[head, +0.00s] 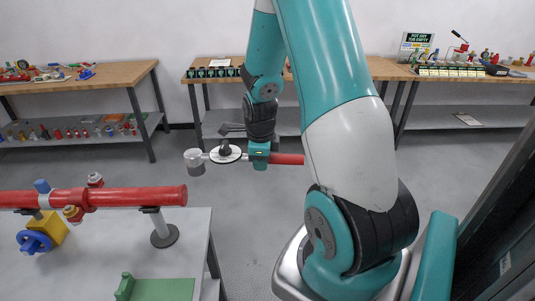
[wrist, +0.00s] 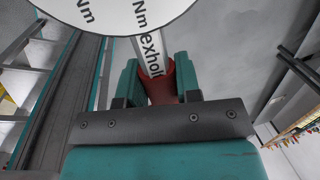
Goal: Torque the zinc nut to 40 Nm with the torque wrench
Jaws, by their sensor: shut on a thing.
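The torque wrench has a white round dial (head: 226,154), a grey cylindrical head (head: 194,160) at its left end and a red handle (head: 288,159). My gripper (head: 259,155) is shut on it between dial and handle, holding it roughly level in the air, right of and above the pipe bench. In the wrist view, my gripper (wrist: 160,82) grips the red part (wrist: 160,90) of the wrench, below the dial (wrist: 120,8) marked "Nm". I cannot make out which fitting on the red pipe (head: 130,196) carries the zinc nut.
The pipe runs above a grey bench (head: 190,235) on stands. Wooden tables with parts stand behind. Grey floor lies open between.

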